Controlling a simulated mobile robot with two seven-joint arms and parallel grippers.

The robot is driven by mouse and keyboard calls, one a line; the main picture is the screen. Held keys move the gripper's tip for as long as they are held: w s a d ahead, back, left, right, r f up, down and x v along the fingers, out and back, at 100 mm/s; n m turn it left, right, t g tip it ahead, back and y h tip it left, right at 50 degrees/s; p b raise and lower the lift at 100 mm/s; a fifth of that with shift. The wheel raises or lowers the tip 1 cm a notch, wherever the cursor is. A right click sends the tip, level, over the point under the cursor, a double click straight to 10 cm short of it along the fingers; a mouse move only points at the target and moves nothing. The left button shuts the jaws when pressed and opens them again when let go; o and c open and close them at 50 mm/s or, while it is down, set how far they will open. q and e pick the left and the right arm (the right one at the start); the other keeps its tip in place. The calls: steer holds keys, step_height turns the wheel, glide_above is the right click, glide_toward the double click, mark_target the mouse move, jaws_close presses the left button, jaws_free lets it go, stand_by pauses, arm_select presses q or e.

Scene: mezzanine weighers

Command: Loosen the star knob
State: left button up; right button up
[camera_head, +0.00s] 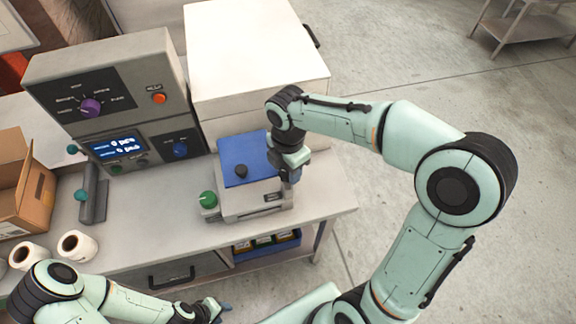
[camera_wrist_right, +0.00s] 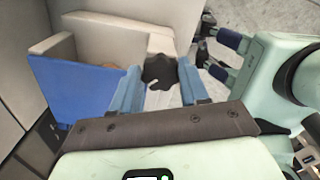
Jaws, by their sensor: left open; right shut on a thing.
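The star knob (camera_wrist_right: 160,71) is dark and lobed. In the right wrist view it sits between the two blue fingertips of my right gripper (camera_wrist_right: 159,84), which is shut on it. In the head view my right gripper (camera_head: 291,172) is at the right side of the small weigher (camera_head: 254,205) with the blue top (camera_head: 240,155), and the star knob cannot be made out there. My left gripper (camera_head: 219,308) is open and empty, low in front of the bench. Its blue fingers also show in the right wrist view (camera_wrist_right: 227,57).
A grey control console (camera_head: 120,90) with knobs and a lit display stands behind the weigher's left. A large white box (camera_head: 255,60) stands behind it. A green knob (camera_head: 208,199) and a black knob (camera_head: 240,171) show on the weigher. Paper rolls (camera_head: 77,246) and a cardboard box (camera_head: 25,185) are at left.

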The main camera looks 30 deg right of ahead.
arm_select(q)
steer(key=shift+w+r, duration=0.1)
arm_select(e)
steer(key=shift+n, duration=0.5)
steer(key=o, duration=1.1)
steer(key=shift+c, duration=0.2)
steer(key=shift+r, duration=0.1)
arm_select(q)
steer(key=shift+w+r+p, duration=0.7)
steer(key=shift+w+r, duration=0.2)
steer(key=shift+w, duration=0.15)
arm_select(e)
step_height(320, 180, up, 13)
steer(key=shift+r, duration=0.15)
arm_select(q)
steer(key=shift+s, duration=0.1)
